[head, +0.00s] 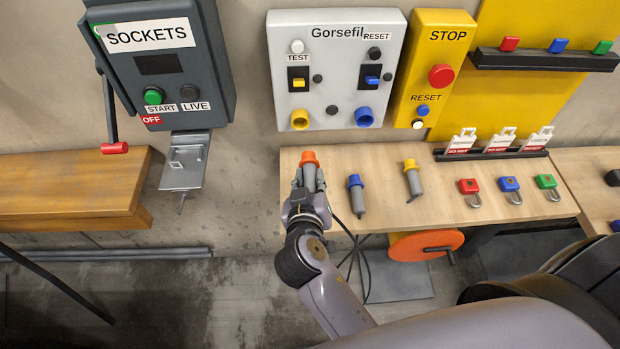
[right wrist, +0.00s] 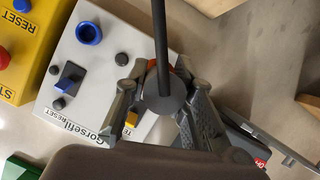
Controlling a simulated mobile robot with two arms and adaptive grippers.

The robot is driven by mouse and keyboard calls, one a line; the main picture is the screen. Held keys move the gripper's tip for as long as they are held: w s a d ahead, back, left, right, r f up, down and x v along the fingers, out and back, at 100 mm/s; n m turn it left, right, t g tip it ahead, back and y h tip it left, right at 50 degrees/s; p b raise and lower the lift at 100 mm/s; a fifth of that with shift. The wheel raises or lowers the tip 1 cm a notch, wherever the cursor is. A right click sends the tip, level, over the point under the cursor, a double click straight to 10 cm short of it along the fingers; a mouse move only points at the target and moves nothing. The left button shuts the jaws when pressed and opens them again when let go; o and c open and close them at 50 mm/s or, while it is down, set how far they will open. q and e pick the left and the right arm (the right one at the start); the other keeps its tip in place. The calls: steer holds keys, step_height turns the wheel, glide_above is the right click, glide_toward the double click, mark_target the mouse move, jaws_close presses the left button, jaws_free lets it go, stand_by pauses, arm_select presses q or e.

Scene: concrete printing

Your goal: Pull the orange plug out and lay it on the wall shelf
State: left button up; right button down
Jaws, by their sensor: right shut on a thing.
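The orange plug (head: 309,158) has an orange end and a grey body, and is in my right gripper (head: 307,190). Its orange end points up toward the wall in the head view, apart from the yellow socket (head: 300,120) above it. In the right wrist view, my right gripper (right wrist: 160,90) is shut around the grey plug body (right wrist: 158,104), with a black cable trailing from it. The wooden wall shelf (head: 345,222) lies behind and beside the plug; contact between them cannot be told. My left gripper is not in view.
A blue plug (head: 356,195) and a yellow plug (head: 412,180) are on the shelf, with several padlocks (head: 509,190) to the right. The Gorsefil panel (head: 333,70) is above. The SOCKETS box (head: 165,60) and a wooden bench (head: 70,190) are at left.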

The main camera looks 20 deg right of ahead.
steer(key=shift+f+b, duration=4.1)
steer(key=shift+f, duration=0.75)
steer(key=shift+w+d+r, duration=0.1)
steer(key=shift+w+d, duration=0.15)
steer(key=shift+w, duration=0.6)
steer(key=shift+w+d, duration=0.2)
steer(key=shift+w, duration=0.6)
steer(key=shift+w+d+r, duration=0.1)
steer(key=shift+w+d, duration=0.15)
steer(key=shift+w, duration=0.6)
steer(key=shift+f, duration=0.1)
